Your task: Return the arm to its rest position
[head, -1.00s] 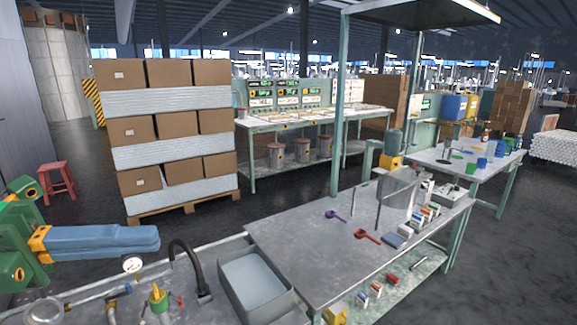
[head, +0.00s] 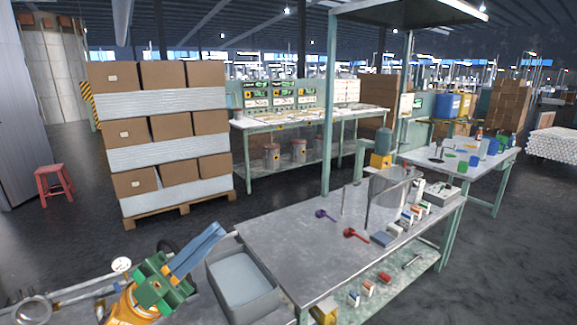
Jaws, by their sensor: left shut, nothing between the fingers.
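My left gripper (head: 213,236) is at the lower left of the head view. Its green body shows with an orange part below it, and its long blue fingers lie together and point up and to the right. It is shut and empty. Its fingertips appear near the back left corner of a grey basin (head: 245,312), with no visible contact. My right gripper is not in view.
A grey metal bench (head: 290,240) holds a purple scoop (head: 325,216), a red scoop (head: 355,234) and small boxes. A gauge (head: 121,264) and pipes are left of my gripper. Stacked cartons (head: 160,130) stand behind. A red stool (head: 54,183) stands on open floor.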

